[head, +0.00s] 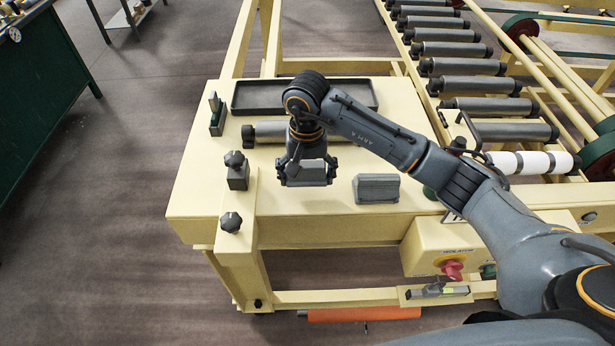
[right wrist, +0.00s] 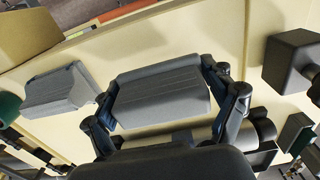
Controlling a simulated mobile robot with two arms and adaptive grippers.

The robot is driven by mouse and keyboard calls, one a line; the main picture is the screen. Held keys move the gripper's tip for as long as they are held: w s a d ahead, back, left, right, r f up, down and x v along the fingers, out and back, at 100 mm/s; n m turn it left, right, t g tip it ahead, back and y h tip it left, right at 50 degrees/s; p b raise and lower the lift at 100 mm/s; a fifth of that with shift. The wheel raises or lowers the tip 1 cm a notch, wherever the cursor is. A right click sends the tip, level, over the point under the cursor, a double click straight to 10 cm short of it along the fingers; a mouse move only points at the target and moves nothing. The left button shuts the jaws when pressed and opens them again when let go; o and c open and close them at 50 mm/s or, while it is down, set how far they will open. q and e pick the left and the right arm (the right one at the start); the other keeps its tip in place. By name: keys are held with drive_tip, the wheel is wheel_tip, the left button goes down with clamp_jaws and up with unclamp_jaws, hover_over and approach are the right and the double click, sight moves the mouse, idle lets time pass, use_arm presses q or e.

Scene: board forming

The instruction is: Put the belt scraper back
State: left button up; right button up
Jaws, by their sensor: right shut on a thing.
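My right gripper (head: 306,168) is over the cream machine table and shut on a grey, wedge-shaped block, which looks like the belt scraper (head: 306,177). In the right wrist view the scraper (right wrist: 160,92) sits between the two fingers, one at each end. Whether its underside touches the table is hard to tell. A similar grey block (head: 376,189) rests on the table to the right of the gripper, apart from it. It also shows at the left of the right wrist view (right wrist: 60,92). My left gripper is not in view.
A dark shallow tray (head: 252,97) lies at the back of the table (head: 195,185), with a grey roller (head: 268,131) in front. Black-knobbed blocks (head: 237,173) stand at the left. The roller conveyor (head: 460,67) is at the right. A red switch (head: 452,269) sits on the front.

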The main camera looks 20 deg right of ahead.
drive_tip(key=shift+s+f+p, duration=0.1)
drive_tip(key=shift+f+p, duration=0.3)
drive_tip(key=shift+f, duration=0.7)
drive_tip(key=o, duration=0.7)
drive_tip(key=shift+f+b, duration=0.1)
drive_tip(key=shift+b, duration=0.2)
drive_tip(key=shift+c, duration=0.2)
drive_tip(key=o, duration=0.3)
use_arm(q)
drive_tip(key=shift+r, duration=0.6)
use_arm(e)
drive_tip(key=shift+d, duration=0.1)
